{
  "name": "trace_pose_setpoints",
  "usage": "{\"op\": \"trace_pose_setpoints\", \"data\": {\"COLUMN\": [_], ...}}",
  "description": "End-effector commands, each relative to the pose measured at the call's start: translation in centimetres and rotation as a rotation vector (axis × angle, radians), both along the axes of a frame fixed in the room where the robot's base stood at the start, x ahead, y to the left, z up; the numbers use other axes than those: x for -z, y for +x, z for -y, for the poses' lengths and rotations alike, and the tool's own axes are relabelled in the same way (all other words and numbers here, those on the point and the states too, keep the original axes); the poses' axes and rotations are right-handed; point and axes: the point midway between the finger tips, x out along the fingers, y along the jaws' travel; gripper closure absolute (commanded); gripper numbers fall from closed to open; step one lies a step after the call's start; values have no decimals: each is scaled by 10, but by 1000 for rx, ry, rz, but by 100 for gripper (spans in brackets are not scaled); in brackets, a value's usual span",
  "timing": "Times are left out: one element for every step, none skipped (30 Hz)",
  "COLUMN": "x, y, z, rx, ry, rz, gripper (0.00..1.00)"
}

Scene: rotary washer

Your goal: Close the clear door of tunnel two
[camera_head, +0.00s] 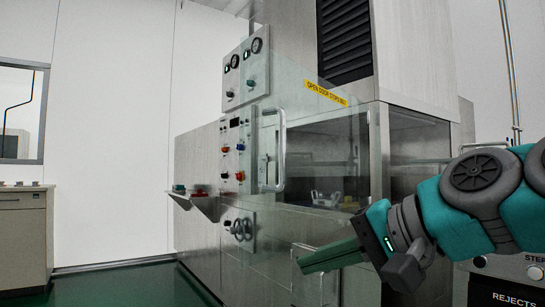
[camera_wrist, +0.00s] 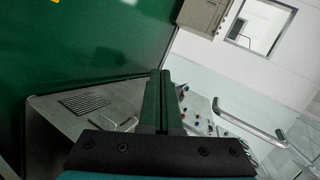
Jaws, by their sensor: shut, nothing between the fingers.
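The clear door (camera_head: 310,115) carries a yellow label reading "OPEN DOOR STOPS BELT" (camera_head: 326,93). It appears to stand out from the machine front, and I see the control panels and tunnel opening through it. Its upright metal handle (camera_head: 280,150) is near its left side; a metal bar handle also shows in the wrist view (camera_wrist: 250,122), right of my fingers. My gripper (camera_head: 302,262) is shut and empty, with green fingers pointing left, below and slightly right of the handle. The closed fingers show in the wrist view (camera_wrist: 162,82). Whether they touch the clear panel I cannot tell.
The steel washer (camera_head: 200,150) fills the middle. Its control panel (camera_head: 236,150) has coloured knobs, and valve wheels (camera_head: 241,229) sit below. A cabinet (camera_head: 22,240) stands far left. A rejects bin (camera_head: 505,297) is at the lower right. Green floor (camera_head: 110,285) is free at left.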

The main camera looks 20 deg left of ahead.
Motion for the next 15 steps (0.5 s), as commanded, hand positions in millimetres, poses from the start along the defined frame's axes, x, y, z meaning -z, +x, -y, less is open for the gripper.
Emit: {"op": "trace_pose_setpoints", "data": {"x": [-32, -51, -74, -88, -102, -118, -127, -135, -144, -149, -153, -157, -158, -159, -159], "y": [4, 5, 7, 7, 8, 9, 10, 10, 11, 11, 11, 12, 13, 13, 15], "z": [1, 3, 8, 11, 15, 21, 24, 27, 31, 33, 35, 36, 36, 34, 32], "rx": [0, 2, 3, 3, 3, 4, 3, 2, 1, 3, 3, 2, 1, 1, 1], "ry": [95, 151, 218, 261, 304, 353, 384, 410, 439, 455, 467, 478, 484, 486, 488], "rz": [9, 11, 12, 10, 10, 8, 4, 1, -1, -1, -1, -3, -5, -5, -7], "gripper": [100, 100, 100, 100, 100, 100, 100, 100, 100, 100, 100, 100, 100, 100, 100]}}
